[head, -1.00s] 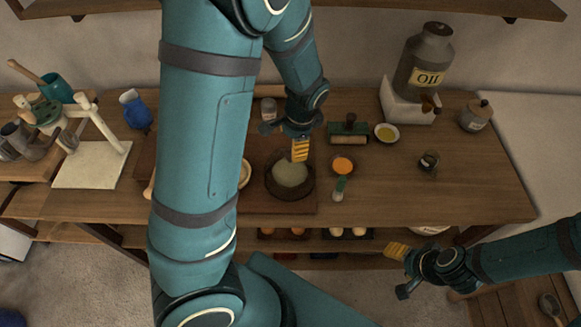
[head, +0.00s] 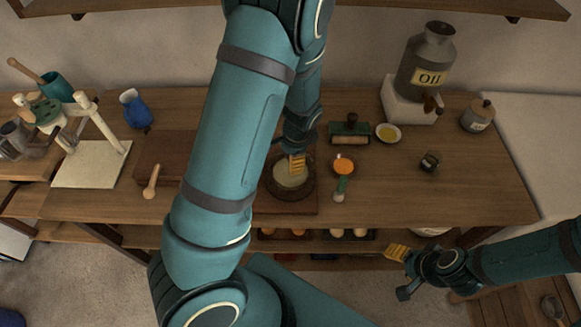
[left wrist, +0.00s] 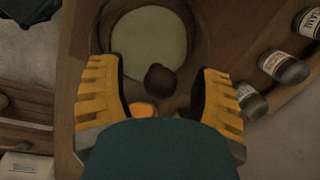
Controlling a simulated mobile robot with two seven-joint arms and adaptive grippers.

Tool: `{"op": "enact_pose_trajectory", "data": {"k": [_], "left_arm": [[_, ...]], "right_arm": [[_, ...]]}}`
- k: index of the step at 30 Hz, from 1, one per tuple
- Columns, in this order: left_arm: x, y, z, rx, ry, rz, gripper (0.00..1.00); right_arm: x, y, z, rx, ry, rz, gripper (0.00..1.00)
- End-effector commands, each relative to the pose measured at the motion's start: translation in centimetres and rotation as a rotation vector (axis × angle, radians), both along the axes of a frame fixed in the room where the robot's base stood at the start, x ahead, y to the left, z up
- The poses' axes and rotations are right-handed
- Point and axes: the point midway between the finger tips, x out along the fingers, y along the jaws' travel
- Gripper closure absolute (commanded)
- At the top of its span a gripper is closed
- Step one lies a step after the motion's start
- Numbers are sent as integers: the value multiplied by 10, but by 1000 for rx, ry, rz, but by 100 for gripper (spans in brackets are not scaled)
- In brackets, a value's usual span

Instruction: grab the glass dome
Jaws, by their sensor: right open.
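The glass dome appears to be the round, see-through cover with a dark rim and pale inside (head: 288,180), on the wooden counter; its clear wall is hard to make out. In the left wrist view the pale disc (left wrist: 148,45) and a dark round knob (left wrist: 160,78) show. My left gripper (head: 297,163) is directly above it and hides part of it. In the left wrist view its yellow fingers (left wrist: 167,100) are open, with the knob between them and gaps on both sides. My right gripper (head: 397,252) is open and empty, low in front of the counter.
An orange dish (head: 343,163) and a green-topped shaker (head: 341,188) stand close right of the dome. A green-and-wood box (head: 350,130), yellow dish (head: 388,133) and oil can (head: 425,65) are farther back. A wooden spoon (head: 152,183) lies left. The counter's right front is clear.

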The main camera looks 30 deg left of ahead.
Motion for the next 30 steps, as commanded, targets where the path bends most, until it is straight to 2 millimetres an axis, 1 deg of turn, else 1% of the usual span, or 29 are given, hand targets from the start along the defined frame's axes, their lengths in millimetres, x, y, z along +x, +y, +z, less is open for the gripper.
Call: {"op": "enact_pose_trajectory", "data": {"k": [1, 2, 3, 5, 14, 17, 20, 27, 30], "left_arm": [[0, 0, 0, 0, 0, 0, 54], [0, 0, 0, 0, 0, 0, 64], [0, 0, 0, 0, 0, 0, 78], [0, 0, 0, 0, 0, 0, 99], [0, 0, 1, 0, 0, 0, 100], [1, 0, 5, -1, -2, 0, 100], [1, 0, 18, -1, -4, 0, 100], [1, -1, 65, -1, -6, -2, 100], [1, 0, 82, -2, -5, 0, 100]], "right_arm": [[0, 0, 0, 0, 0, 0, 43], [0, 0, 0, 0, 0, 0, 43], [0, 0, 0, 0, 0, 0, 43], [0, 0, 0, 0, 0, 0, 43], [0, 0, 0, 0, 0, 0, 43], [0, 0, 1, 0, 0, 0, 43], [0, 0, 2, 0, 0, 0, 43], [0, 0, 8, 0, 1, 1, 43], [0, 0, 10, 1, 0, 2, 43]]}}
